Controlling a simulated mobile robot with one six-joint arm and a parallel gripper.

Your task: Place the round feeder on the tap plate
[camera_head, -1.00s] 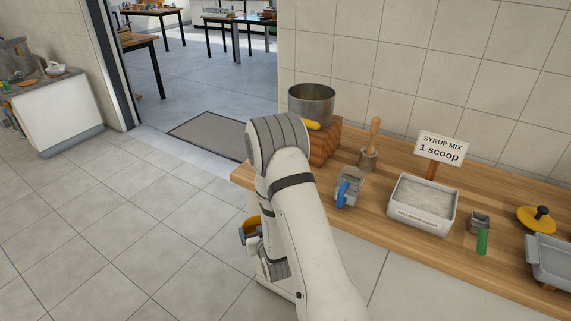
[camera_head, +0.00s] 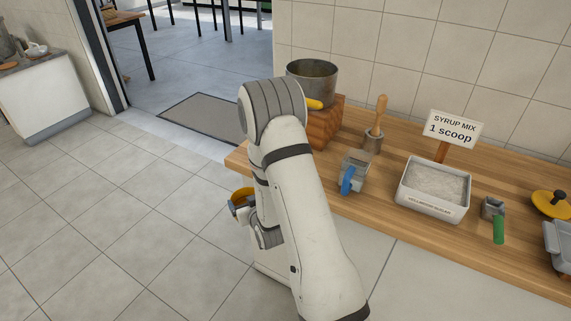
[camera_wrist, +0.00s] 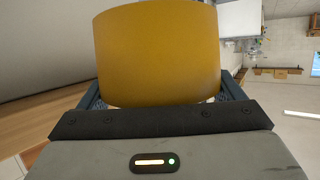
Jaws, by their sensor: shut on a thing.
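A yellow round thing, which looks like the round feeder (camera_wrist: 158,55), fills the upper middle of the wrist view. My gripper (camera_wrist: 160,98) is shut on it, with a dark finger on each side. In the head view the yellow feeder (camera_head: 240,200) shows beside my arm, left of the counter's end and clear of the counter top. My arm hides part of it there. I cannot make out a tap plate in these frames.
The wooden counter (camera_head: 390,210) holds a metal pot (camera_head: 312,82) on a wooden block, a blue-handled scoop (camera_head: 348,178), a white syrup mix tub (camera_head: 433,190), a green-handled scoop (camera_head: 497,222) and a yellow lid (camera_head: 550,203). The tiled floor at left is clear up to a doorway mat (camera_head: 212,117).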

